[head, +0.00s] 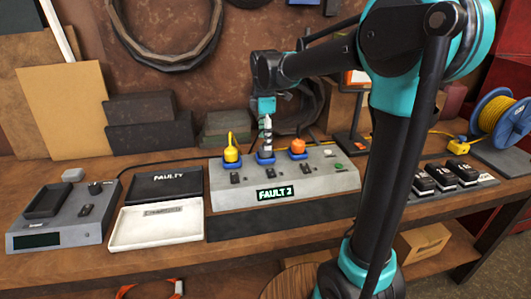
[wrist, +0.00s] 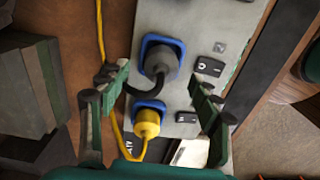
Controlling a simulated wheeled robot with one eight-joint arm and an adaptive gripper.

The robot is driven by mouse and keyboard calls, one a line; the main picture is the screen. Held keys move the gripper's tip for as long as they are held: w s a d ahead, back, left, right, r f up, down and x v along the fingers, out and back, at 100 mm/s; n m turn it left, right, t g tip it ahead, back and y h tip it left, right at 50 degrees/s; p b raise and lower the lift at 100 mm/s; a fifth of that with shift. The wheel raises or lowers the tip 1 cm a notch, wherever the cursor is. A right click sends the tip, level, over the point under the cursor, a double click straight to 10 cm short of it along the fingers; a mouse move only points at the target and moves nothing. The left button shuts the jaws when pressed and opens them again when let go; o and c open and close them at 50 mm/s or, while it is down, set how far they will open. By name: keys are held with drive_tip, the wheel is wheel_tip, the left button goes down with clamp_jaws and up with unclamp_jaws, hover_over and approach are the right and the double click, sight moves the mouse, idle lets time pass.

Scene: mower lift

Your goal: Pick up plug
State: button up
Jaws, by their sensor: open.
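The grey socket box (head: 225,193) stands on the bench with a row of blue-rimmed sockets. A yellow plug (head: 231,154) sits in the left socket and an orange plug (head: 298,146) in the right one. A dark grey plug (wrist: 158,58) with a black cable sits in another socket in the wrist view, beside the yellow plug (wrist: 147,123). My gripper (head: 266,138) points down over the middle socket and mostly hides it in the head view. In the wrist view my gripper (wrist: 158,75) is open, its fingers on either side of the grey plug. Contact cannot be told.
Black (head: 164,184) and white (head: 156,224) trays and a grey tester (head: 62,228) stand to the left. Several black blocks (head: 440,177) and a yellow cable reel (head: 503,115) are to the right. Switches line the box front.

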sight(265, 152)
drive_tip(key=shift+f, duration=1.95)
drive_tip(key=shift+c, duration=0.6)
drive_tip(key=shift+d, duration=0.1)
drive_tip(key=c, duration=1.2)
